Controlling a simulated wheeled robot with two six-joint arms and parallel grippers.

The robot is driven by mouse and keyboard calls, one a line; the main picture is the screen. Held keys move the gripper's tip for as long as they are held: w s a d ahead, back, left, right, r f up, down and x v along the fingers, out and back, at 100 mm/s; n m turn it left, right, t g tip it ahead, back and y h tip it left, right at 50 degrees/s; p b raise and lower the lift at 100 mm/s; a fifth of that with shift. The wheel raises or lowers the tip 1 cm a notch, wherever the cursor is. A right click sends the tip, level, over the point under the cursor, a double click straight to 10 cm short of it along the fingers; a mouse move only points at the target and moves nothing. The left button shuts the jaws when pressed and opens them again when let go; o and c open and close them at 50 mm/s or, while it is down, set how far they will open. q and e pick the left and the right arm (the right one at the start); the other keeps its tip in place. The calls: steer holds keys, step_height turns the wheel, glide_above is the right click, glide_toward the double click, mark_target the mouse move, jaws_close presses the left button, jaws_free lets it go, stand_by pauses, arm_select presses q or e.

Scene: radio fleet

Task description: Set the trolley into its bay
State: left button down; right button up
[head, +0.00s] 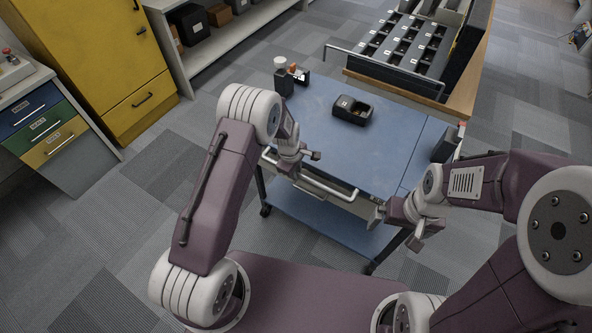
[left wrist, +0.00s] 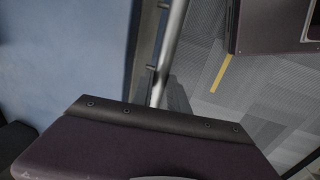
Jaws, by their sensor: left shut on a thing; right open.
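The trolley (head: 315,118) has a blue top and a lower blue shelf, with a pale push bar (head: 328,188) along its near side. My left gripper (head: 292,168) is at the left part of this bar and shut on it. The left wrist view shows the bar (left wrist: 172,50) running into my gripper (left wrist: 150,112), beside the blue top; the fingertips are hidden there. My right gripper (head: 378,217) is open and empty, just off the bar's right end. I cannot make out a marked bay in the head view.
A black device (head: 352,109) and a small dark holder (head: 284,82) stand on the trolley. Beyond it is a bench with a slotted black tray (head: 404,42). A yellow cabinet (head: 95,55) and drawers (head: 45,125) stand left. A yellow floor strip (left wrist: 217,72) shows. Carpet at left is clear.

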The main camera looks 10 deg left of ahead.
arm_select(q)
steer(key=shift+w+d, duration=0.1)
steer(key=shift+w, duration=0.2)
steer(key=c, duration=1.3)
jaws_free()
step_height(320, 180, up, 9)
steer(key=s, duration=0.1)
steer(key=shift+s+a, duration=0.35)
steer(key=shift+s, duration=0.05)
